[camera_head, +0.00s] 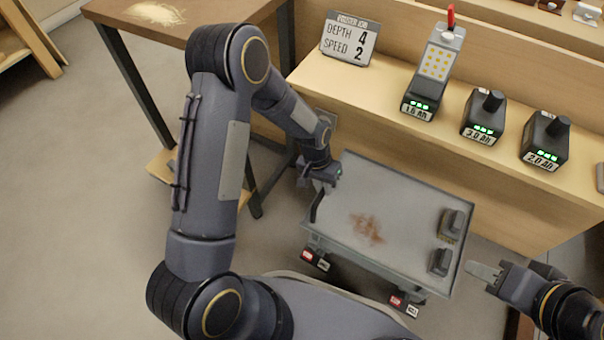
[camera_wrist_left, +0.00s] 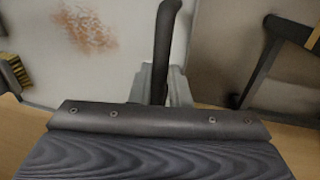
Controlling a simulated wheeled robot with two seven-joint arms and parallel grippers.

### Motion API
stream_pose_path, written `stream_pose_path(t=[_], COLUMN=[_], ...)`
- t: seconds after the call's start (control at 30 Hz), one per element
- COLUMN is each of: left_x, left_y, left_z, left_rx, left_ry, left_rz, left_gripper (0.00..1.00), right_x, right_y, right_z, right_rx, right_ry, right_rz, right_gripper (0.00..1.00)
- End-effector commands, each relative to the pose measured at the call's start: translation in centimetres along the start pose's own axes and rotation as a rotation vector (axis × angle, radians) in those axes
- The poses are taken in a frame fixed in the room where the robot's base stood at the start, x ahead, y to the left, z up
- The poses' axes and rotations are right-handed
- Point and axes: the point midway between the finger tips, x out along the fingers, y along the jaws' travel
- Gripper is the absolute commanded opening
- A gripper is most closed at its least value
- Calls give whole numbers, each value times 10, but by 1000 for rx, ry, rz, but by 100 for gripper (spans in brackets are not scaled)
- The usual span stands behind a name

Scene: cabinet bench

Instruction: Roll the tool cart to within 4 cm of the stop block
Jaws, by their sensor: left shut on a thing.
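The tool cart (camera_head: 385,195) is a grey, flat-topped cart with a rusty-brown stain, standing on the floor in front of the bench. Its black handle (camera_head: 317,207) is at the left end of the top. My left gripper (camera_head: 327,182) is shut on that handle; in the left wrist view the dark handle bar (camera_wrist_left: 165,45) runs between the grey fingers (camera_wrist_left: 160,85). My right gripper (camera_head: 481,273) is just right of the cart's right end, apart from the handle; its finger gap is not clear. I cannot make out the stop block in either view.
Two dark brush-like items (camera_head: 452,223) sit on the cart's right end. A dark-legged table (camera_head: 130,60) stands at the left back. Open floor (camera_head: 80,200) lies left.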

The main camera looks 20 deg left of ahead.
Motion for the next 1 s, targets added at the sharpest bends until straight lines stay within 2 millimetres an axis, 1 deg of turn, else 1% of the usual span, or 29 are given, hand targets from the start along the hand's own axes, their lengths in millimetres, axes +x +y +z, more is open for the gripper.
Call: stream_pose_path(t=[0.03, 0.6, 0.8, 1.0], left_x=[2, 34, 45, 52], left_y=[19, 174, 224, 263], left_z=[1, 2, 2, 2], left_rx=[10, 10, 7, 4], left_ry=[-4, -2, -1, -2], left_rz=[2, 1, 1, 1], left_gripper=[0, 0, 0, 0], right_x=[-2, -8, -9, -9], right_y=[-1, -4, -4, -4], right_z=[-1, -4, -5, -5], right_rx=[0, 0, 0, 0], right_ry=[0, 0, 0, 0], right_rz=[0, 0, 0, 0], right_gripper=[36, 36, 36, 36])
